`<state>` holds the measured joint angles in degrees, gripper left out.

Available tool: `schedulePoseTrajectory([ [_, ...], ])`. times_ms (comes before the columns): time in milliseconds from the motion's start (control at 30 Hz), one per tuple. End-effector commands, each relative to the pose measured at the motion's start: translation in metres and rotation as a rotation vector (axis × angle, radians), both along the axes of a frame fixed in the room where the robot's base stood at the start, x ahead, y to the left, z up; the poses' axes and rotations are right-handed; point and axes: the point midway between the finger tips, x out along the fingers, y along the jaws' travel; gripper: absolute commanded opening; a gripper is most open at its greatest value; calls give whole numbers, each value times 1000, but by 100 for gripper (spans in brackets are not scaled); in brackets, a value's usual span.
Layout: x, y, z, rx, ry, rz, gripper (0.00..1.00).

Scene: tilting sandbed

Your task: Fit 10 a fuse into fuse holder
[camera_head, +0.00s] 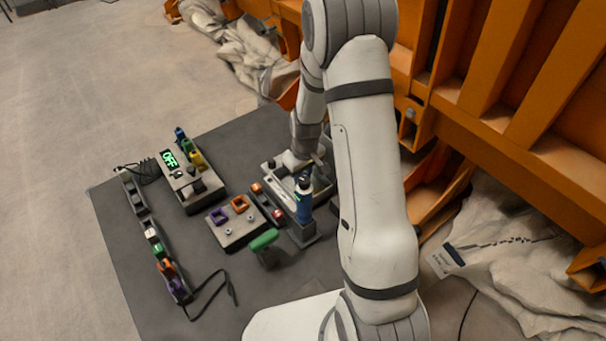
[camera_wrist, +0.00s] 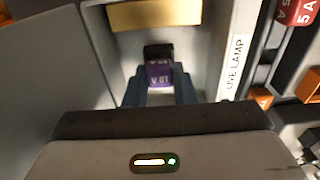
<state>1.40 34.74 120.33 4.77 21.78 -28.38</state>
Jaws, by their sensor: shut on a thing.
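In the wrist view, a purple fuse (camera_wrist: 159,73) with pale lettering and a dark top is between the two blue-grey fingers of my gripper (camera_wrist: 160,90). My gripper is shut on it. The fuse is inside or just above a grey recess, the fuse holder (camera_wrist: 208,60), with a brass plate (camera_wrist: 155,14) at its far end. I cannot tell whether the fuse touches any contact. In the head view, my gripper (camera_head: 296,160) is down at the grey holder box (camera_head: 276,178), and the fuse is hidden there.
A "LIVE LAMP" label (camera_wrist: 236,62) lies right of the recess. A red 5 A fuse (camera_wrist: 297,12) is beyond it. A blue-handled tool (camera_head: 304,200) stands close to the holder. A block with purple and orange parts (camera_head: 234,224), a green handle (camera_head: 263,240) and an "OFF" display (camera_head: 170,159) are left.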

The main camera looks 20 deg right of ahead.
Motion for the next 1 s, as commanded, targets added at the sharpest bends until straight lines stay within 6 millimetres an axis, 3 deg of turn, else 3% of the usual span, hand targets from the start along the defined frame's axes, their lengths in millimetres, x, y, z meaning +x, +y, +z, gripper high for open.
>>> schedulePoseTrajectory([
  [133,0,0,-5,0,0,0,0],
  [167,0,0,-5,0,0,0,24],
  [467,0,0,-4,0,0,0,49],
  [767,0,0,0,0,-1,0,49],
  [1000,-1,-2,34,0,-4,1,49],
])
